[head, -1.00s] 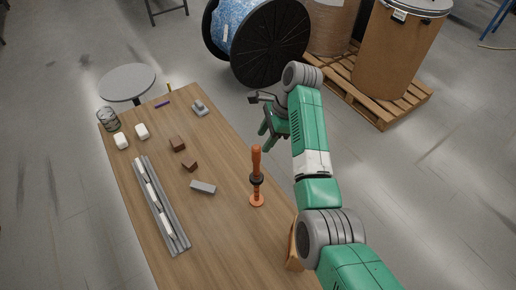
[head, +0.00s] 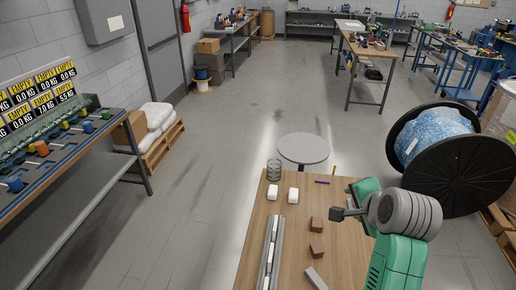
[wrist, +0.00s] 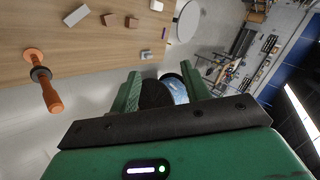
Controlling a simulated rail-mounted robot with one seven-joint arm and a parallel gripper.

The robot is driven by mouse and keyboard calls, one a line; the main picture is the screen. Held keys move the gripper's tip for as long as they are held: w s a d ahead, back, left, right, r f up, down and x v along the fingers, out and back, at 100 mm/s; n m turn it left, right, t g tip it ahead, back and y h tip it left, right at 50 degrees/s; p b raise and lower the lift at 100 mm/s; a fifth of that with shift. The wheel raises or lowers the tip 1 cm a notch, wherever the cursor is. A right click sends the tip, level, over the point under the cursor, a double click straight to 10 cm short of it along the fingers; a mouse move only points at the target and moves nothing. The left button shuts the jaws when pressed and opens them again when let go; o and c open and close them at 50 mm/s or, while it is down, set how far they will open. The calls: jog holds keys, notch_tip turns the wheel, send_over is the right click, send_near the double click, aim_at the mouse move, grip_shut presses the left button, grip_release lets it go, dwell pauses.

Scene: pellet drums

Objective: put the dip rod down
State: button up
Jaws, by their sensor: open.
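An orange-handled rod-like tool (wrist: 48,88) with a black collar shows in the wrist view, upright on a round orange foot on the wooden table. It seems to be the dip rod; I cannot be sure. It is out of the head view now. My gripper (wrist: 162,84) is open, with nothing between its fingers. It is apart from the tool, off to its right in the wrist view and beyond the tabletop edge. In the head view my gripper (head: 364,188) is by the table's right edge, partly hidden by my wrist.
The wooden table (head: 255,235) holds brown blocks (head: 316,250), white blocks (head: 293,195), a glass jar (head: 273,170) and a grey channel (head: 271,255). A round stool (head: 303,148) stands behind it. A large cable reel (head: 455,160) is to the right. A rack with "EMPTY" displays (head: 35,85) is left.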

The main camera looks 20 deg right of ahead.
jog(key=w+a+r+n+t, duration=0.1)
jog(key=a+r+n+t, duration=0.45)
jog(key=a+r, duration=0.55)
jog(key=w+a+r+n+t, duration=0.1)
jog(key=a+r+n+t, duration=0.4)
jog(key=a+r, duration=0.6)
jog(key=s+a+r+n+t+y, duration=0.1)
jog(key=s+a+r+n+t, duration=0.2)
jog(key=a, duration=0.5)
jog(key=s+a+r+n+t+y, duration=0.2)
jog(key=s+a+r+n+t, duration=0.1)
jog(key=s+a+r+n, duration=0.2)
jog(key=s+a+r, duration=0.2)
jog(key=s+a, duration=0.2)
jog(key=s, duration=0.1)
jog(key=shift+s+a+y, duration=0.2)
jog(key=shift+s+y, duration=0.1)
jog(key=shift+r+n, duration=0.2)
jog(key=shift+n, duration=0.05)
